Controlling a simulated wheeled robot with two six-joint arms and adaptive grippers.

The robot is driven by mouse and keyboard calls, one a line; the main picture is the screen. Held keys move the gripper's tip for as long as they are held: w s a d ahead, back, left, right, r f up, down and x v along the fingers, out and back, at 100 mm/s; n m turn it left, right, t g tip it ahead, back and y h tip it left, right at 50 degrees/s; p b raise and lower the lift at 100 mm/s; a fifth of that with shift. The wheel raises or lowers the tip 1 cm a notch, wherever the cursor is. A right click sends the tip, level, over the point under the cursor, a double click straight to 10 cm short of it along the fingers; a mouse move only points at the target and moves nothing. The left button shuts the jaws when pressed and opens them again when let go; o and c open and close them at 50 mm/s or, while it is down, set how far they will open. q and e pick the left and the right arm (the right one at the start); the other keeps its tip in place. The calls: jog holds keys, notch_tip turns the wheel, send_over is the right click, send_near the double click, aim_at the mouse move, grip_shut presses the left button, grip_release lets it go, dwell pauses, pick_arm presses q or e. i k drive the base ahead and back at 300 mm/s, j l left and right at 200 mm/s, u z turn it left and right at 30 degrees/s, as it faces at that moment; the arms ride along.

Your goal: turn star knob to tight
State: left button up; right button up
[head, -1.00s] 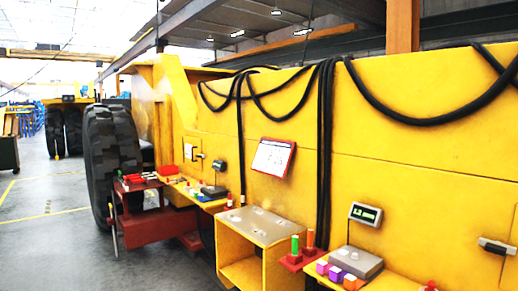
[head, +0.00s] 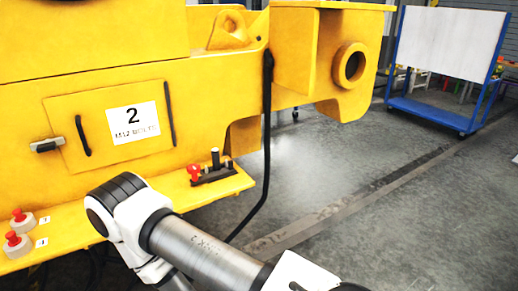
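A small red knob (head: 194,172) sits on a dark base (head: 213,175) with black upright pins, on the right end of the yellow ledge. It may be the star knob, but it is too small to tell its shape or setting. My arm (head: 200,250) comes in from the lower right and bends in front of the ledge, below and left of the red knob. Neither gripper shows in the head view.
Two red push buttons (head: 18,216) (head: 14,239) stand on the ledge at the left. Above is a yellow panel with a white sign (head: 133,122) marked 2. A black cable (head: 266,140) hangs right of the ledge. A blue-framed whiteboard cart (head: 450,45) stands beyond open floor.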

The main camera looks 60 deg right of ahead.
aim_at(193, 169)
jog(key=z, duration=1.5)
jog(key=i+l+z, duration=0.35)
jog(key=z, duration=0.15)
jog(key=i+l, duration=0.05)
jog(key=l, duration=0.05)
